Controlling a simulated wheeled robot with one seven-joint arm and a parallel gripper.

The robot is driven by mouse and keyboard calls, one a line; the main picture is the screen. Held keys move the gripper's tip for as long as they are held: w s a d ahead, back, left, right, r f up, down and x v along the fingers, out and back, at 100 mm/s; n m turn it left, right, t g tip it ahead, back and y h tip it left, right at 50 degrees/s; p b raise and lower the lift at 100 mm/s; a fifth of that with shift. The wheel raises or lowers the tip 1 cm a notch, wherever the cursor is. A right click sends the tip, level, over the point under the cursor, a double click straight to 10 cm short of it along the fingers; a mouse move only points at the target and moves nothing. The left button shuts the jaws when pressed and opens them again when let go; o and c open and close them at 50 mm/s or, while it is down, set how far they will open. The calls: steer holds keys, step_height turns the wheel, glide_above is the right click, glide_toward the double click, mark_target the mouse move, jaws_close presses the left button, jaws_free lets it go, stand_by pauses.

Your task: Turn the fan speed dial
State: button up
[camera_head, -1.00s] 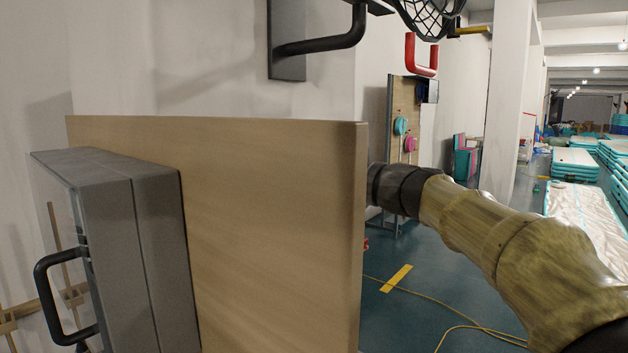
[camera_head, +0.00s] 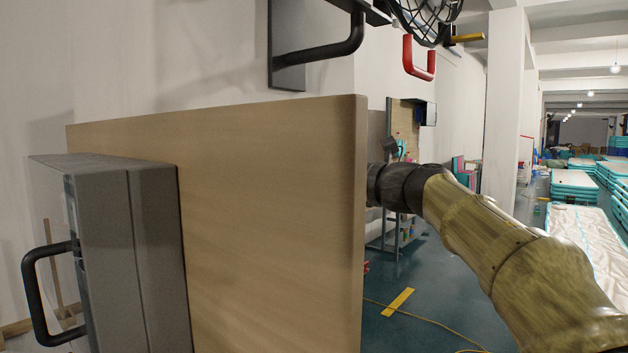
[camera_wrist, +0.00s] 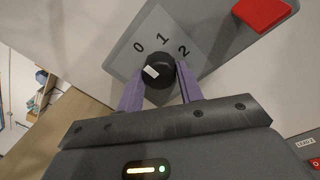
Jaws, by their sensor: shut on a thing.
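The fan speed dial (camera_wrist: 158,71) is a round black knob with a white mark on a grey plate (camera_wrist: 150,40) printed 0, 1 and 2. In the head view the wooden panel hides my gripper and the dial. The black caged fan (camera_head: 425,18) shows at the top of the head view, cut off by the edge.
A wooden panel (camera_head: 270,200) and a grey box with a black handle (camera_head: 140,250) fill the left of the head view. A red handle (camera_head: 418,62) is on the wall. A red block (camera_wrist: 262,12) lies near the dial.

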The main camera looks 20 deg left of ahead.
steer(key=shift+f, duration=0.15)
steer(key=o, duration=1)
steer(key=b+v, duration=0.4)
steer(key=v, duration=1.3)
steer(key=shift+d, duration=0.25)
